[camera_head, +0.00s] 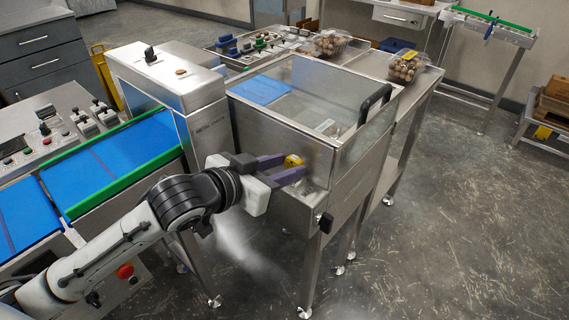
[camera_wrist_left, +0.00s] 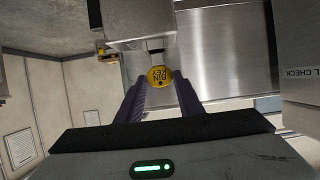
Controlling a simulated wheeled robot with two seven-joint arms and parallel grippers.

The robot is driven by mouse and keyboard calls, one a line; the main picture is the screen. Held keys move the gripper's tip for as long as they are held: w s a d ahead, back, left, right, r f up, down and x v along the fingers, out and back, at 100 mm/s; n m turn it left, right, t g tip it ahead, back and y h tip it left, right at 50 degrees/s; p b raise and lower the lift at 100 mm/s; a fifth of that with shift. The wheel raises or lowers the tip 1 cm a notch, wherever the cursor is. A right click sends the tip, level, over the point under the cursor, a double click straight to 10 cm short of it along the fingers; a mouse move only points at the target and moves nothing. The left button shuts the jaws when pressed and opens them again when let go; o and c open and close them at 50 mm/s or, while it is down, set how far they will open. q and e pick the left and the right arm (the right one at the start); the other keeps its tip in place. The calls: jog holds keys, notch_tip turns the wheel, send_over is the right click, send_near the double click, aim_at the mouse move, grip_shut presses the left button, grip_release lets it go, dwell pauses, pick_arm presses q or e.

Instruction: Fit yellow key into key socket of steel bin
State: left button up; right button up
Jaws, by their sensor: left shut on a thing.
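The yellow key (camera_head: 293,161) is a small round yellow tag, held between the purple fingers of my left gripper (camera_head: 282,174). In the left wrist view, the key (camera_wrist_left: 159,77) shows the words "BIN KEY" and sits between the fingertips of the left gripper (camera_wrist_left: 160,95). The gripper is shut on it, in front of the near side of the steel bin (camera_head: 270,135). In the left wrist view, the key is close to a steel part with a small dark fitting behind it. I cannot tell whether the key touches the socket. My right gripper is not in view.
The bin has a clear lid with a black handle (camera_head: 374,103). A conveyor with a blue belt (camera_head: 118,158) and green rails lies at left. Clear clamshell trays (camera_head: 406,67) with brown round items stand behind. The floor at right is open.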

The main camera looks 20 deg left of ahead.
pick_arm(q)
jog(key=shift+p, duration=0.45)
dwell(0.4)
jog(key=shift+f, duration=0.6)
dwell(0.5)
jog(key=shift+f, duration=0.25)
dwell(0.6)
jog(key=o, duration=1.7)
jog(key=shift+r, duration=0.1)
